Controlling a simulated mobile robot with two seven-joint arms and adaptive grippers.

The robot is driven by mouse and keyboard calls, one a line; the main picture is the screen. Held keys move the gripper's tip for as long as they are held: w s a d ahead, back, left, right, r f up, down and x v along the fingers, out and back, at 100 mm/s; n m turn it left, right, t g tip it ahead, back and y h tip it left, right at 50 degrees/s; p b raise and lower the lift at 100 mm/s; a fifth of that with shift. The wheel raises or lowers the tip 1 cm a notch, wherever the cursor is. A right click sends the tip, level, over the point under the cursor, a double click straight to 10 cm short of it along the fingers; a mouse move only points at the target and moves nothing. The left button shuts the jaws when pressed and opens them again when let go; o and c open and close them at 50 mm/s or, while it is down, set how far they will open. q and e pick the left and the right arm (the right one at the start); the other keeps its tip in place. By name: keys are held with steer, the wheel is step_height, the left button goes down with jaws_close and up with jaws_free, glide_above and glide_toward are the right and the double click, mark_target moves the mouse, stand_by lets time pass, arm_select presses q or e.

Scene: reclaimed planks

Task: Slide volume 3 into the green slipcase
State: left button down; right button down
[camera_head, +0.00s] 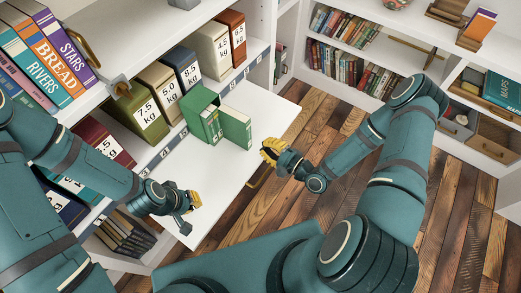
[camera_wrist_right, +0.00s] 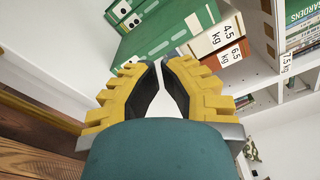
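The green slipcase (camera_head: 201,101) stands on the white pull-out surface in front of the shelf, with green volumes (camera_head: 211,125) inside it. A separate green book (camera_head: 235,127) stands upright to its right; its number is too small to read, so I cannot confirm it is volume 3. Green slipcase and book surfaces also show at the top of the right wrist view. My right gripper (camera_head: 271,152), with yellow fingers, is right of the loose book and apart from it. Its fingertips (camera_wrist_right: 160,64) come together with nothing between them. My left gripper (camera_head: 188,203) hovers near the surface's front left; its finger gap is unclear.
Labelled weight binders (camera_head: 147,116) line the shelf behind the white surface (camera_head: 220,185). Large books (camera_head: 45,52) stand on the upper left shelf. The surface is clear in front of the slipcase. The plank floor (camera_head: 300,215) lies to the right, with another bookcase (camera_head: 350,62) beyond.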

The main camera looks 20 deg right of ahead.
mark_target(249, 136)
arm_select(q)
steer(key=shift+a, duration=0.3)
steer(key=shift+r, duration=0.25)
arm_select(e)
steer(key=shift+m, duration=0.9)
steer(key=shift+f+x, duration=0.15)
steer(key=shift+x, duration=1.2)
steer(key=shift+f+x, duration=0.1)
steer(key=shift+x, duration=1.25)
arm_select(q)
steer(key=shift+s+f, duration=0.1)
steer(key=shift+f, duration=0.05)
arm_select(e)
steer(key=shift+w+a+r, duration=0.15)
steer(key=shift+w+a, duration=0.15)
steer(key=shift+w, duration=0.2)
arm_select(q)
steer(key=shift+f, duration=0.1)
arm_select(e)
steer(key=shift+s+d, duration=0.1)
steer(key=shift+s, duration=0.05)
arm_select(q)
steer(key=shift+f+b, duration=0.25)
steer(key=shift+b, duration=0.05)
arm_select(e)
steer(key=shift+v, duration=0.95)
steer(key=v, duration=1.2)
steer(key=shift+s+f, duration=0.2)
steer(key=shift+f, duration=0.15)
